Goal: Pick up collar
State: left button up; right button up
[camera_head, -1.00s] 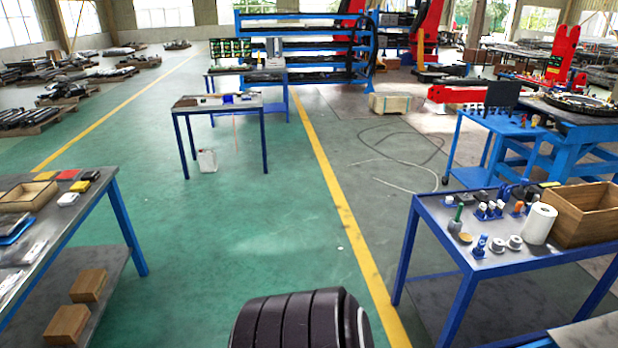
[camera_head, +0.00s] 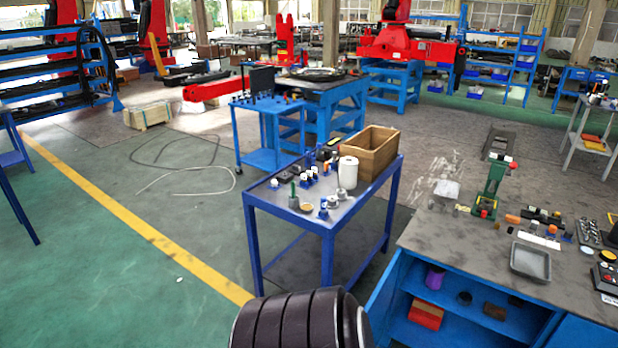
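A small blue table (camera_head: 275,203) with a grey top stands at the middle of the view. Small grey round parts (camera_head: 334,201) lie on it beside a white roll (camera_head: 347,173). One of them may be the collar, but they are too small to tell. Near them are a tan round piece (camera_head: 307,207), a green upright piece (camera_head: 293,197), a blue and white piece (camera_head: 323,210) and several other small parts. Neither of my grippers is in view.
A wooden box (camera_head: 370,152) stands at the table's back right. A workbench (camera_head: 440,245) with a grey tray (camera_head: 530,262) and a green press (camera_head: 492,185) is at the right. A blue cart (camera_head: 268,158) stands behind. The green floor to the left is open.

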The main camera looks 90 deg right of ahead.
aim_at(341, 196)
jog(key=i+l+z, duration=0.2)
jog(key=z, duration=0.2)
jog(key=i+l+z, duration=0.15)
jog(key=i+z, duration=0.15)
jog(key=z, duration=0.15)
jog(key=i+z, duration=0.55)
jog(key=z, duration=0.3)
jog(key=i+j+z, duration=0.15)
jog(key=z, duration=0.25)
jog(key=i+j, duration=0.05)
jog(key=i, duration=0.05)
